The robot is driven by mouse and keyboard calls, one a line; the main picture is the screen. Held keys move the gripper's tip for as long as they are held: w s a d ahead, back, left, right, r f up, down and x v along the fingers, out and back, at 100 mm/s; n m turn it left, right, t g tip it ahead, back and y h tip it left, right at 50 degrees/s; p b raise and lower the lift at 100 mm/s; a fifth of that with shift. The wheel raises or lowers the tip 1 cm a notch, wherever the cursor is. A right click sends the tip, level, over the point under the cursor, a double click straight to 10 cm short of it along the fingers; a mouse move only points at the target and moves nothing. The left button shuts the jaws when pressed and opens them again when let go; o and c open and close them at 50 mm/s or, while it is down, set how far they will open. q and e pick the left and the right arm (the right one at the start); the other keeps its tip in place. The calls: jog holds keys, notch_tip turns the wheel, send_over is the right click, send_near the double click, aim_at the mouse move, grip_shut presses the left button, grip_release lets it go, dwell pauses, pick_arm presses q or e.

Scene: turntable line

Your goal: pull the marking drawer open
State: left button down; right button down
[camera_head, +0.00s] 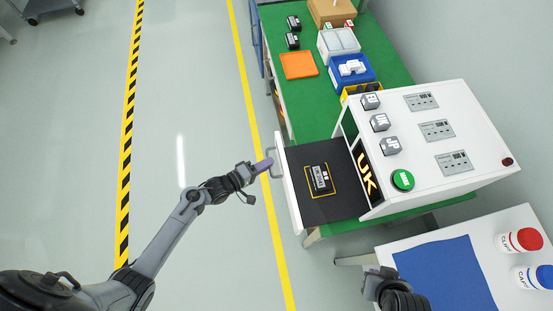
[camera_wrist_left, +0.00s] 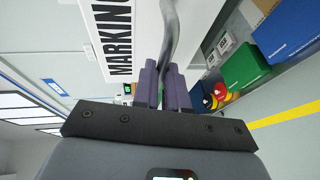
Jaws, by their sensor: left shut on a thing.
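The marking drawer (camera_head: 293,191) stands pulled out to the left of the white machine (camera_head: 445,125). Its white front reads "MARKING" in the left wrist view (camera_wrist_left: 140,45). Its dark inside shows, with a black part (camera_head: 320,179) lying within a yellow outline. My left gripper (camera_head: 264,165) is at the grey drawer handle (camera_head: 275,152). In the left wrist view its purple fingers (camera_wrist_left: 164,88) are shut on the handle bar (camera_wrist_left: 171,35). My right gripper (camera_head: 374,281) is at the lower right, above the edge of the white table; its fingers do not show clearly.
The green bench (camera_head: 311,108) holds an orange tray (camera_head: 298,65), a blue bin (camera_head: 351,70) and black parts. A green button (camera_head: 403,180) is on the machine. A white table with a blue mat (camera_head: 445,272) and two bottles stands lower right.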

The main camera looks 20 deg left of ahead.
pick_arm(q)
jog(key=shift+a, duration=0.1)
jog(key=c, duration=1.2)
grip_release()
jog(key=shift+o, duration=0.2)
jog(key=shift+s, duration=0.15)
jog(key=p+v, duration=0.1)
jog(key=v, duration=0.9)
jog(key=shift+s+a+r, duration=0.15)
jog(key=shift+s+a, duration=0.1)
